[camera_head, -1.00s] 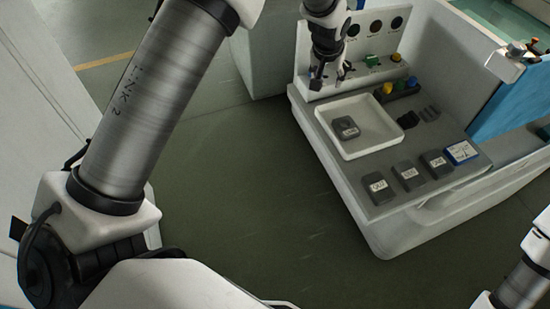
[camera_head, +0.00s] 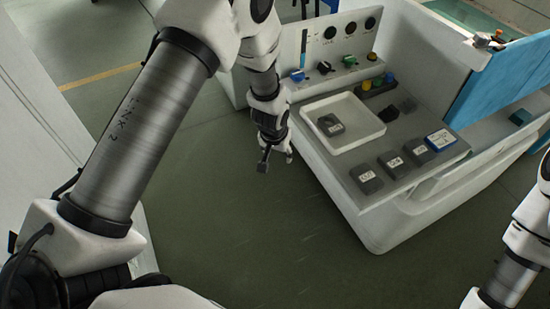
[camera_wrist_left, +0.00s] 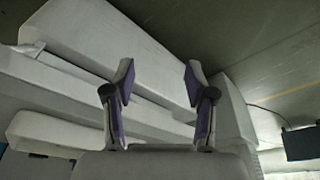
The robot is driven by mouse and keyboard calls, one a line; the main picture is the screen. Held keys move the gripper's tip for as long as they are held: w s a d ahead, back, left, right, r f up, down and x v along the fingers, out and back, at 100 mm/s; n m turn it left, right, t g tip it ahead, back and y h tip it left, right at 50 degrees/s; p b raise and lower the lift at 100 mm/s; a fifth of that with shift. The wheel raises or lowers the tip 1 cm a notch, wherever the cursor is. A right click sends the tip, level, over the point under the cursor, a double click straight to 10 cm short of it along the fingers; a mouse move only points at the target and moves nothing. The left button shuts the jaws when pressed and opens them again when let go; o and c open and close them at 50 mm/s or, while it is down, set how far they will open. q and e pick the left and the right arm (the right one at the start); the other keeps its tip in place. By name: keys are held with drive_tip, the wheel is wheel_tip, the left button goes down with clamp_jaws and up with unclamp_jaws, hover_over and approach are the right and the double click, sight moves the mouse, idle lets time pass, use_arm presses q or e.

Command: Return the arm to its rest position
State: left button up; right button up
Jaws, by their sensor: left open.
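My left arm comes in from the left in the head view. Its gripper (camera_head: 276,162) hangs over the green floor, left of the grey-topped bench and apart from it. In the left wrist view the two fingers (camera_wrist_left: 157,85) stand wide apart with nothing between them. My right arm (camera_head: 518,262) shows at the lower right edge of the head view; its gripper is out of the picture.
The bench (camera_head: 405,179) carries a white tray (camera_head: 377,127) with a dark labelled block (camera_head: 330,125) in it. Several dark labelled blocks and a blue-edged box (camera_head: 441,140) sit along its front. A panel with knobs (camera_head: 308,42) stands behind. The floor (camera_head: 240,230) in front is clear.

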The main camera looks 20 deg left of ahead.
use_arm(q)
drive_tip(key=shift+s+f, duration=0.5)
drive_tip(key=s+a+f+g+b, duration=0.1)
drive_tip(key=s+f+g, duration=0.1)
drive_tip(key=s+f, duration=0.5)
drive_tip(key=s+f+g+b, duration=0.15)
drive_tip(key=s+f, duration=0.35)
drive_tip(key=s, duration=1.7)
drive_tip(key=shift+a+m+t, duration=0.3)
drive_tip(key=shift+t, duration=0.05)
